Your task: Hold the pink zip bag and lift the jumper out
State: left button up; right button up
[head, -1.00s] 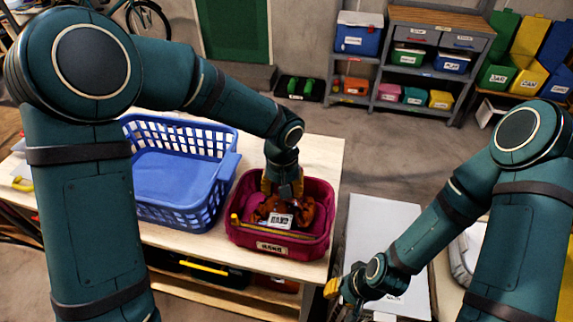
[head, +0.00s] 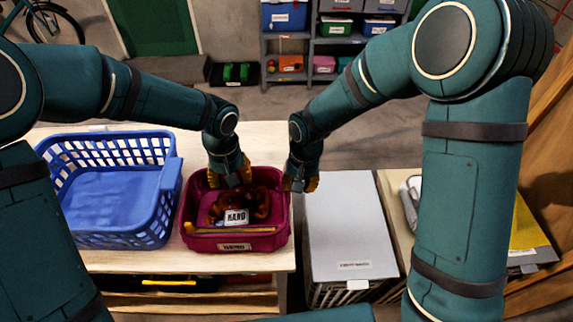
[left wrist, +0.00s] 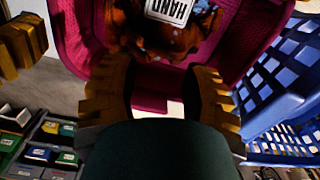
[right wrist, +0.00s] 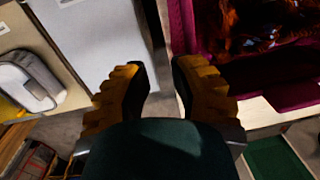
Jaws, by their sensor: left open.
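The pink zip bag (head: 270,240) stands open on the wooden table, with a yellow zip strip along its front rim. The rust-brown jumper (head: 262,206) lies bunched inside, with a white HAND tag (head: 236,217) on top. My left gripper (head: 230,180) is at the bag's far rim. In the left wrist view its fingers (left wrist: 158,85) are spread, with the bag's wall (left wrist: 85,40) and the jumper (left wrist: 150,40) just beyond. My right gripper (head: 300,184) is beside the bag's right rim. Its fingers (right wrist: 160,75) are apart and empty, with the bag's wall (right wrist: 184,25) near one finger.
A blue laundry basket (head: 165,215) stands left of the bag, close to it. A white-topped unit (head: 345,225) is right of the table, across a narrow gap. Shelves with bins (head: 285,17) stand at the back. Little bare table shows around the bag.

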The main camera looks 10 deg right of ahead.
notch_tip(320, 180, up, 6)
jog(key=a, duration=0.3)
jog(key=shift+n+h, duration=0.3)
jog(key=shift+n, duration=0.1)
jog(key=f, duration=0.9)
jog(key=w+f, duration=0.1)
jog(key=f, duration=0.3)
jog(key=shift+a+f, duration=0.2)
grip_shut()
